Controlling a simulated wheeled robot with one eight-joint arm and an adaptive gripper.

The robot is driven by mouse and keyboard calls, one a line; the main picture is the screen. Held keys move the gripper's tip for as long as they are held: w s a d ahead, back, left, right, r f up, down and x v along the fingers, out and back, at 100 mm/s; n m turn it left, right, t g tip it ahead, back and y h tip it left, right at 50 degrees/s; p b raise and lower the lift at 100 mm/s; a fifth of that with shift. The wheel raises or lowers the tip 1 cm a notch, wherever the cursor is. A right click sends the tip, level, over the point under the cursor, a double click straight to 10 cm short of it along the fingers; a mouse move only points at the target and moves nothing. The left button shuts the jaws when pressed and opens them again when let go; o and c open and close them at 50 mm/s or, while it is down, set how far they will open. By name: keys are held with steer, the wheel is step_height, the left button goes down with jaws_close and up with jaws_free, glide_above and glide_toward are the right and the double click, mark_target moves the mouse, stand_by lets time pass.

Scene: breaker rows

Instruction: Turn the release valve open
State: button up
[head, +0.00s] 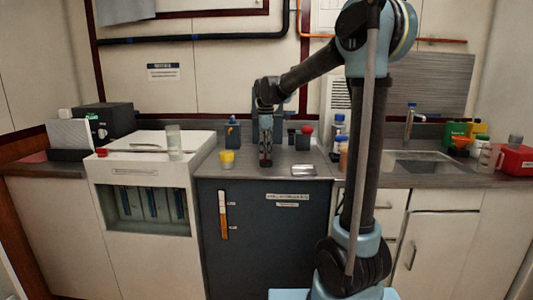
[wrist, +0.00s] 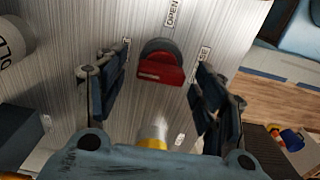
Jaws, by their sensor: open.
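In the wrist view the release valve is a red handle (wrist: 161,68) on a dark round base, set on a streaked grey surface. A label reading OPEN (wrist: 173,13) lies above it, and a partly covered label ending in SE (wrist: 202,62) lies to its right. My gripper (wrist: 163,66) is open, with one finger on each side of the handle and visible gaps to both. In the head view my gripper (head: 265,162) points down over the worktop. I cannot clearly make out the valve there, as my gripper covers that spot.
A white lettered cylinder (wrist: 14,42) shows in the wrist view.

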steer(key=shift+f, duration=0.2)
steer(key=c, duration=1.1)
steer(key=shift+o, duration=0.2)
